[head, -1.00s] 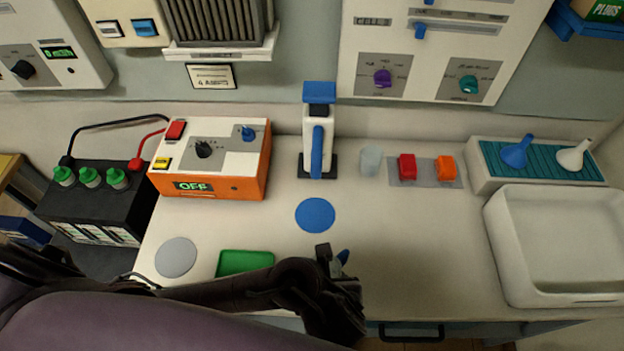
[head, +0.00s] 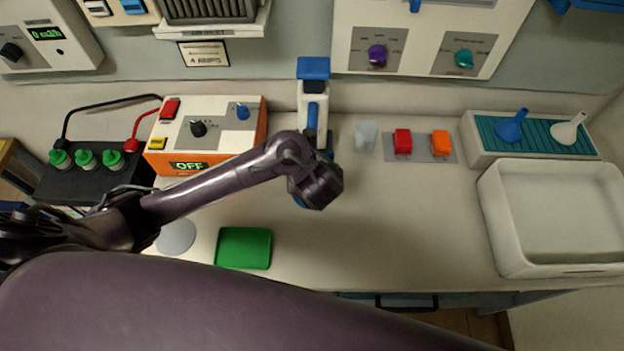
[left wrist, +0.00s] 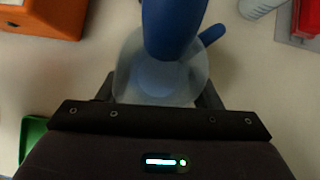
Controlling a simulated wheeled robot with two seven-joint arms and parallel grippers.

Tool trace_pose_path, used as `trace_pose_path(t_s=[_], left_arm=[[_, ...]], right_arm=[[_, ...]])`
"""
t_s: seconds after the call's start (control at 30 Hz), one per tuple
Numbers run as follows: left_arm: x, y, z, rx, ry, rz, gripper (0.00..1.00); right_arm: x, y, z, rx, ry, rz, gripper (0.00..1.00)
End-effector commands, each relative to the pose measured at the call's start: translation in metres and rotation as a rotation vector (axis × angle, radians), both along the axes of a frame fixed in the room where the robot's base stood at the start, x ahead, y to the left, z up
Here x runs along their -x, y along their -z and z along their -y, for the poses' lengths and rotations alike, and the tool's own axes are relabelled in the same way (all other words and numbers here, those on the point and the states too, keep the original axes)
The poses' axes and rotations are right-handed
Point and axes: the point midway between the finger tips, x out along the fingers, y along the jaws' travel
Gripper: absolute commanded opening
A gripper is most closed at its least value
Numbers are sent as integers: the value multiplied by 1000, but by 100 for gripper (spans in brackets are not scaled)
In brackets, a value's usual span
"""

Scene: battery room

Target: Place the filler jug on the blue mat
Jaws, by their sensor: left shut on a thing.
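My left gripper (left wrist: 158,98) is shut on the filler jug, a translucent vessel (left wrist: 128,82) with blue parts. A finger shows on each side of it in the left wrist view. A large rounded blue shape overlaps the jug's far side there, and a pale blue disc shows through it; I cannot tell whether that is its base or the mat. In the head view my left wrist hides the jug. How high the jug is above the mat cannot be told. My right gripper is not in view.
A white and blue stand (head: 313,92) is just behind my left wrist. An orange tester (head: 225,122) is left, a clear cup (head: 366,136) right. A green tray (head: 243,248) and grey disc (head: 177,236) lie in front.

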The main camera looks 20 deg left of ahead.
Motion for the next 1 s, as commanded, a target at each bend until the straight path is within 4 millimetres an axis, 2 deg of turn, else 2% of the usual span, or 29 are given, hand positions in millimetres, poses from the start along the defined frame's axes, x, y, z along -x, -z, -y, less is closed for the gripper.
trace_pose_path(t_s=[0.07, 0.2, 0.3, 0.53, 0.57, 0.7, 1.0], left_arm=[[-9, -1, -4, -1, -2, 4, 35], [-10, 26, -5, -3, 2, 2, 35], [-10, 34, -4, -2, 1, 3, 35], [-9, 35, -4, 1, 1, 0, 36], [-8, 35, -4, 1, 1, -1, 60], [-9, 35, -4, 1, 1, 0, 78], [-8, 33, -3, 1, 1, 0, 80]], right_arm=[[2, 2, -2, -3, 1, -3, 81], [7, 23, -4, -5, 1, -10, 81], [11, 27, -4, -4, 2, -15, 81], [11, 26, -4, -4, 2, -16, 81], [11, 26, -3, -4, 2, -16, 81], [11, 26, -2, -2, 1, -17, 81], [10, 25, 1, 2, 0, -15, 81]])
